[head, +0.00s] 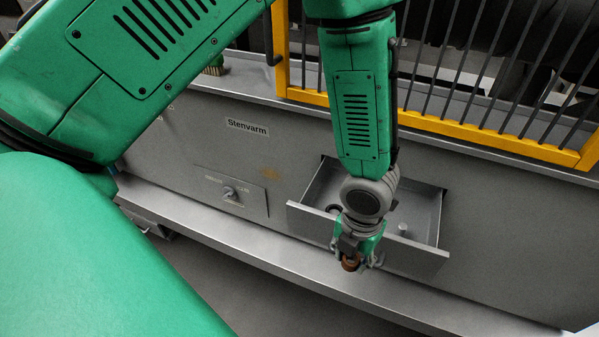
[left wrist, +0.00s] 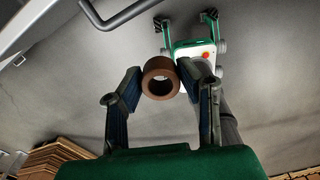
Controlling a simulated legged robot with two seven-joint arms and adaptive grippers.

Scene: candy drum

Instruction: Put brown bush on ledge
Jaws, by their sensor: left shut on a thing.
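My left gripper (head: 352,262) is shut on the brown bush (head: 350,264), just in front of the open drawer's front panel (head: 300,218). In the left wrist view the bush (left wrist: 147,77) is a brown ring with an open hole, pinched between the two fingertips (left wrist: 160,80). A grey metal ledge (head: 240,250) runs along the foot of the panel, below and behind the gripper in the picture. The bush appears clear of it, though the height gap is hard to judge.
The drawer stands open, with a small light peg (head: 403,228) and a dark round piece inside. A knob (head: 229,192) sits on the panel to the left. A yellow barred guard (head: 440,123) stands above. The ledge left of the drawer is clear.

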